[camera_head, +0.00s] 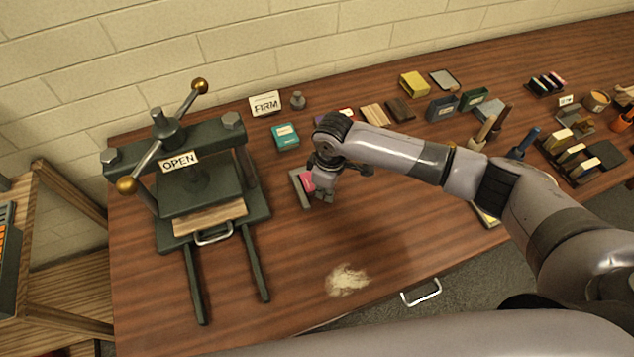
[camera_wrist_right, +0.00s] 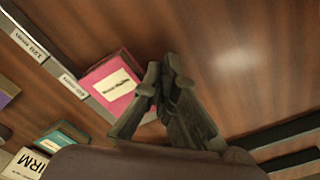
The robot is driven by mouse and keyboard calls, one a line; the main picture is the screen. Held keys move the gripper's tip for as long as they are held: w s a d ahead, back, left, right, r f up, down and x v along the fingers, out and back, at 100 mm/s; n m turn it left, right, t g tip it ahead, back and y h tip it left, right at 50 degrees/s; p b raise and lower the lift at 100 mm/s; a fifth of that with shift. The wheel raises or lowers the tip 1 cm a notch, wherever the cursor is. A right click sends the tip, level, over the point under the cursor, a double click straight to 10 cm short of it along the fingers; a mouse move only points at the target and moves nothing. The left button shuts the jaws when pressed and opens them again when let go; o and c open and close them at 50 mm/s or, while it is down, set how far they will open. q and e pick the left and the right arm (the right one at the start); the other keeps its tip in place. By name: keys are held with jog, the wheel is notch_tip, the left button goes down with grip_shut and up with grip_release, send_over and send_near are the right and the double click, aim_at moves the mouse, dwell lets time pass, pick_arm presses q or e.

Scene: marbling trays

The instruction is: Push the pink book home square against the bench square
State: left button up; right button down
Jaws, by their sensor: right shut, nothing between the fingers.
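The pink book (camera_head: 308,182) lies flat on the bench, partly hidden by my right gripper in the head view. In the right wrist view the pink book (camera_wrist_right: 112,86) shows a pale title label. The bench square (camera_head: 298,190) is a grey metal angle along the book's left side. In the wrist view the bench square (camera_wrist_right: 62,78) runs beside the book's edge; I cannot tell whether they touch all along. My right gripper (camera_head: 326,196) is shut and empty, just right of the book. Its fingers (camera_wrist_right: 163,82) overlap the book's near corner in the wrist view. My left gripper is out of view.
A green press (camera_head: 185,190) marked OPEN stands to the left, its rails reaching forward. Behind are a teal book (camera_head: 285,137), a FIRM card (camera_head: 265,104) and several blocks. A pale powder patch (camera_head: 347,281) lies in front. Bench between press and square is clear.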

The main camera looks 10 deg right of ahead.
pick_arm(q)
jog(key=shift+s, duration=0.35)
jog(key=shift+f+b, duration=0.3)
pick_arm(e)
jog(key=shift+f, duration=0.65)
pick_arm(q)
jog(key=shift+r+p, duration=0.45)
jog(key=shift+p, duration=0.05)
pick_arm(e)
jog(key=shift+r, duration=0.15)
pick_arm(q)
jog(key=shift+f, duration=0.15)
pick_arm(e)
jog(key=shift+w, duration=0.4)
dwell(0.4)
jog(key=r+p, duration=0.2)
jog(key=p, duration=0.1)
jog(key=s+r+p, duration=0.1)
jog(key=r+p, duration=0.2)
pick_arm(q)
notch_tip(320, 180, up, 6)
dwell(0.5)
pick_arm(e)
jog(key=shift+f, duration=0.1)
